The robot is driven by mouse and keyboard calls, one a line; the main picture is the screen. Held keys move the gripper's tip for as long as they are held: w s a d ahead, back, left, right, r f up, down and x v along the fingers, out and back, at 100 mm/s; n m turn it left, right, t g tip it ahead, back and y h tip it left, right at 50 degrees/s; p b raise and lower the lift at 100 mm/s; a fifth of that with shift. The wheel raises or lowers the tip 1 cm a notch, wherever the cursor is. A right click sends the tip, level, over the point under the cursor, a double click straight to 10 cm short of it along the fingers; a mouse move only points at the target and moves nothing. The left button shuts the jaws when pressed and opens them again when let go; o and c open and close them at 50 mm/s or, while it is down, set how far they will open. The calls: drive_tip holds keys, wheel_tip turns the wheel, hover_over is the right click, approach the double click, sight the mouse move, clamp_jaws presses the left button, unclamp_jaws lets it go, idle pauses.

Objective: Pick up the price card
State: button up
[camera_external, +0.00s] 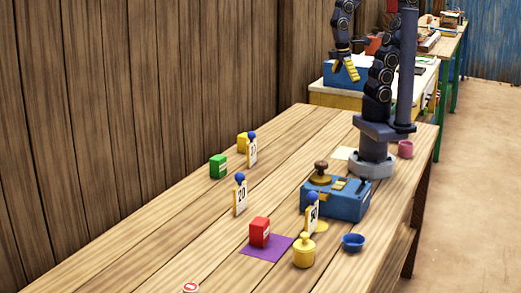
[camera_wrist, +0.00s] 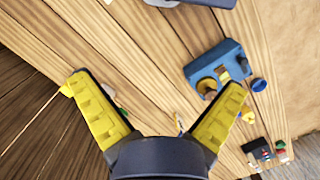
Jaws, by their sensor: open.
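Three upright white price cards, each with a blue ball on top, stand on the wooden table in the external view. One is at the back (camera_external: 252,155), one in the middle (camera_external: 240,203) and one at the front right (camera_external: 312,222), beside the blue balance. The middle one seems to read 20. My gripper (camera_external: 346,70) is high above the table, at the top of the external view, well away from the cards. In the wrist view its two yellow fingers (camera_wrist: 157,85) are spread wide with nothing between them. A small pale upright thing (camera_wrist: 179,122) near the right finger may be a card.
A blue balance (camera_external: 348,205) with a brass weight stands near my base. A red box (camera_external: 260,232) sits on a purple mat (camera_external: 262,252), beside a yellow weight (camera_external: 304,252) and blue bowl (camera_external: 353,242).

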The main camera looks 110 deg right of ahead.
drive_tip(key=shift+s+f, duration=0.1)
drive_tip(key=shift+s, duration=0.15)
drive_tip(key=c, duration=1)
drive_tip(key=shift+o, duration=0.2)
drive_tip(key=shift+w, duration=0.1)
